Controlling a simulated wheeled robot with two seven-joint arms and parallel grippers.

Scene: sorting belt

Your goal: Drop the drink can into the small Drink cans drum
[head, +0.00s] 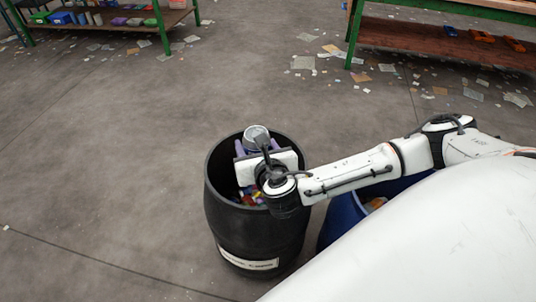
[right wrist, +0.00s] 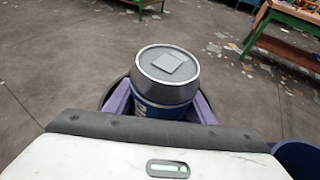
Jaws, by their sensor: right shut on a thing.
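The drink can (head: 256,134) is silver-topped and blue-sided. It also shows large in the right wrist view (right wrist: 167,70), its silver end towards the camera. My right gripper (head: 257,145) is shut on the can, with a purple finger on either side of it in the right wrist view (right wrist: 163,108). The gripper and can are over the mouth of the black drum (head: 254,225). The drum has a white label (head: 249,263) low on its front, partly readable as cans. Coloured items lie inside the drum. My left gripper is not in view.
A blue drum (head: 336,222) stands right of the black drum, partly hidden by my arm. Green-framed benches stand at the back left (head: 95,18) and back right (head: 440,40). Paper scraps litter the floor near them. The floor left of the drum is clear.

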